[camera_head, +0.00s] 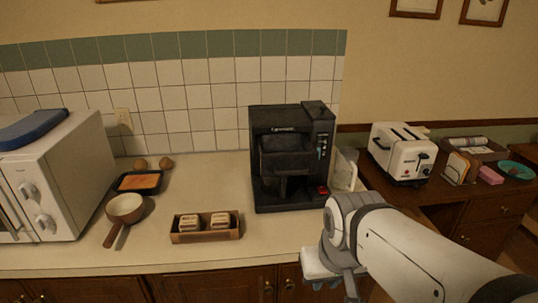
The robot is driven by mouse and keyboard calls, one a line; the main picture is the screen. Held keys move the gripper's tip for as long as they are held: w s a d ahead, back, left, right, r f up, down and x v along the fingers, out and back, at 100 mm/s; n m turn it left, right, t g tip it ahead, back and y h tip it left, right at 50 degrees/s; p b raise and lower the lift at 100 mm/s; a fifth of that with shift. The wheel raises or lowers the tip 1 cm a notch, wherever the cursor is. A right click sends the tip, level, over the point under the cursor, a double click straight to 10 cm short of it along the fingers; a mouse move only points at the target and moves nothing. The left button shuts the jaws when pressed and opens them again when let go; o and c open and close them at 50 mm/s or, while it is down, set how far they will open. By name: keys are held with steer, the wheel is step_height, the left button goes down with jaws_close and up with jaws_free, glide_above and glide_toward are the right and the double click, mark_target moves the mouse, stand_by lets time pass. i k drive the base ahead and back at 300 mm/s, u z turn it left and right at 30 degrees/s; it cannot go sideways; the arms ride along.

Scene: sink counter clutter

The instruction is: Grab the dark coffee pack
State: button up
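A small wooden tray (206,238) on the counter holds two small packs side by side, a left pack (190,222) and a right pack (220,220). Both have pale tops and brown lower parts; their labels are too small to read, and I cannot tell whether either is the dark coffee pack. A black coffee machine (290,150) stands behind and right of the tray. My gripper (335,283) hangs at the counter's front edge, right of the tray and in front of the machine. Its lower end is cut off by the frame, so its opening is hidden.
A white microwave (75,180) with a blue item on top stands left. A toaster (402,152) stands right. Counter space around the wooden tray is clear.

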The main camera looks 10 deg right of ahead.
mark_target(220, 221)
steer(key=k, duration=1.3)
steer(key=z, duration=0.1)
steer(key=i, duration=1)
steer(key=u, duration=0.55)
steer(key=i, duration=0.8)
steer(key=u, duration=0.7)
